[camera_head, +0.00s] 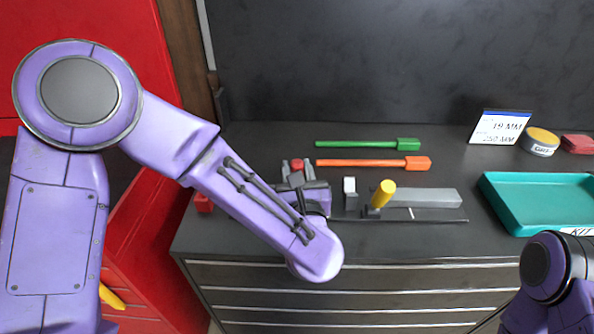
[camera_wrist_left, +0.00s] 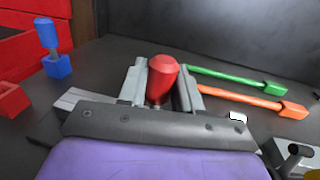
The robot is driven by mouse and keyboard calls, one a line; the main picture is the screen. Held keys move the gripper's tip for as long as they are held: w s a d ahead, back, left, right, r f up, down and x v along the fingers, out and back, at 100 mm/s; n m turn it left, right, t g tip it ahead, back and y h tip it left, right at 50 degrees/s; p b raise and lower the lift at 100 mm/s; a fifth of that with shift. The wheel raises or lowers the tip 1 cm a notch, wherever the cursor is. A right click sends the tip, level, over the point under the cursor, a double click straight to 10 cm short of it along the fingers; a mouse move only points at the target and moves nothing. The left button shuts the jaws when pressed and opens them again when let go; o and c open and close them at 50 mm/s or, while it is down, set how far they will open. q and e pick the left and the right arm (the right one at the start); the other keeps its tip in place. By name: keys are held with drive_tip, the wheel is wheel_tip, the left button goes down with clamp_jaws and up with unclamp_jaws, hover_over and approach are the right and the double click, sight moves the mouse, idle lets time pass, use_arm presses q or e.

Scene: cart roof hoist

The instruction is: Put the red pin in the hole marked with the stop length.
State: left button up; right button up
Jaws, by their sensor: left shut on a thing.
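My left gripper (camera_head: 296,168) is shut on the red pin (camera_head: 297,163). In the left wrist view the pin's red head (camera_wrist_left: 163,76) stands upright between the two grey fingers, and its lower end is hidden. To the right of the gripper is a grey fixture with a long bar (camera_head: 425,197), a thin dark rail (camera_head: 430,220) and a yellow knob (camera_head: 384,192). No marked holes can be made out. A card (camera_head: 499,127) at the back reads 19 MM and 250 MM. My right gripper is out of view; only part of that arm shows at lower right.
A green tool (camera_head: 365,144) and an orange tool (camera_head: 370,163) lie behind the fixture. A teal tray (camera_head: 486,193) is at right. A blue pin (camera_wrist_left: 46,35) stands in a blue block (camera_wrist_left: 58,66), beside a red block (camera_wrist_left: 12,101). The front middle of the bench is clear.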

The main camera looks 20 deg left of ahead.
use_arm(q)
drive_tip(key=shift+f+b, duration=0.45)
drive_tip(key=o, duration=1.1)
drive_tip(key=shift+r, duration=0.1)
drive_tip(key=b+v, duration=0.3)
drive_tip(key=v, duration=0.7)
drive_tip(key=shift+s+d, duration=0.15)
drive_tip(key=shift+s, duration=0.1)
